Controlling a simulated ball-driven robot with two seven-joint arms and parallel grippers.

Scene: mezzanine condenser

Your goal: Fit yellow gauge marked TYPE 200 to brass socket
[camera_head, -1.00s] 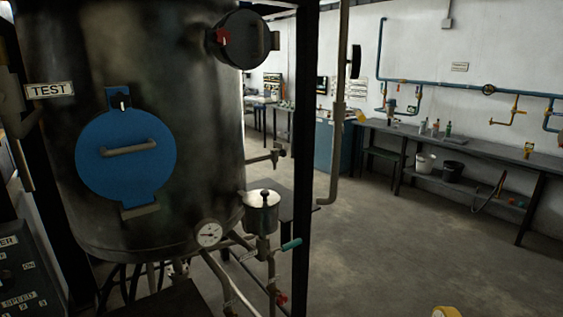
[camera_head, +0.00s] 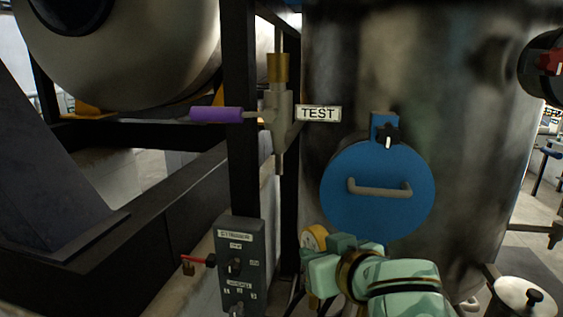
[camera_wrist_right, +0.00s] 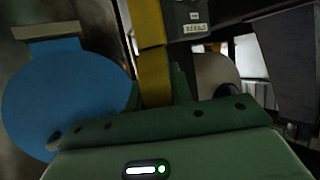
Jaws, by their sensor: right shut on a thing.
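The yellow gauge (camera_head: 315,237) is in my right gripper (camera_head: 333,246), low in the middle of the head view, with its pale dial partly showing. Its marking cannot be read. In the right wrist view a yellow body (camera_wrist_right: 152,60) stands between the fingers of the gripper (camera_wrist_right: 157,95). The brass socket (camera_head: 278,68) is the upright brass cylinder on top of the grey valve pipe beside the TEST label (camera_head: 318,113). The gauge is below and to the right of the socket, well apart from it. My left gripper is not in view.
A purple valve handle (camera_head: 217,114) sticks out left below the socket. A black frame post (camera_head: 240,160) stands behind it. A grey control box (camera_head: 240,265) is below. The large tank with a blue hatch (camera_head: 378,195) is to the right.

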